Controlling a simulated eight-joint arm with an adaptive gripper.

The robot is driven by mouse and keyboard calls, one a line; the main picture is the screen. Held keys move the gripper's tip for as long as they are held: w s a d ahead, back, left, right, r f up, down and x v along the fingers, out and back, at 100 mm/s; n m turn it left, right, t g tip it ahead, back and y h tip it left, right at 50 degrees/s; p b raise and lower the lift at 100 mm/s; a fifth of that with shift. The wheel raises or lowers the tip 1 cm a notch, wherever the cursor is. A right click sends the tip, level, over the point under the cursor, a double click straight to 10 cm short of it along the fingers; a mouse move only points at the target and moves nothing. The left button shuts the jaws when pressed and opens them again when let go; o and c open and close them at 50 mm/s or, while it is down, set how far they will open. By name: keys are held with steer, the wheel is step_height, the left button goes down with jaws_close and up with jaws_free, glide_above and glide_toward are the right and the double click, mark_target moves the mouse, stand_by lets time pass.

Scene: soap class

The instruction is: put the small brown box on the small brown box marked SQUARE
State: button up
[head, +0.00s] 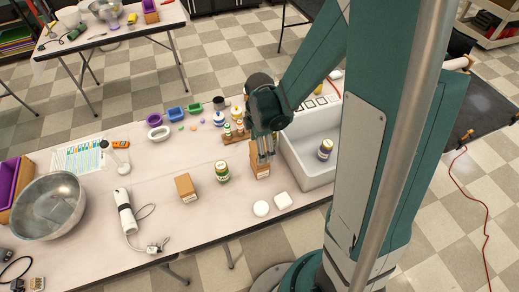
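One small brown box (186,189) stands on the table left of the green-labelled jar. A second small brown box (260,171) is at the fingertips of my gripper (265,154), close to the left wall of the white tub. The fingers reach down to its upper part and overlap it in the view. I cannot tell whether they are closed on it, or whether it rests on the table. Marks on the boxes are too small to read, so I cannot tell which is marked SQUARE.
A jar (222,171) stands between the two boxes. A round white soap (261,208) and a square white one (283,200) lie in front. The white tub (308,176) holds a small jar (325,149). A wooden rack (235,137) with bottles is behind. A corded device (126,212) lies left.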

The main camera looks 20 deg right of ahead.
step_height(320, 180, up, 10)
steer(key=p, duration=0.1)
steer(key=shift+f, duration=0.15)
stand_by(0.5)
stand_by(0.6)
steer(key=s+r+m+t, duration=0.3)
steer(key=s+r+m, duration=0.3)
steer(key=r+m, duration=0.3)
steer(key=s+r+m+t, duration=0.4)
steer(key=s+r+m, duration=0.3)
steer(key=r+m, duration=0.2)
steer(key=shift+a+r, duration=0.3)
steer(key=shift+a, duration=0.15)
steer(key=shift+s, duration=0.1)
stand_by(0.4)
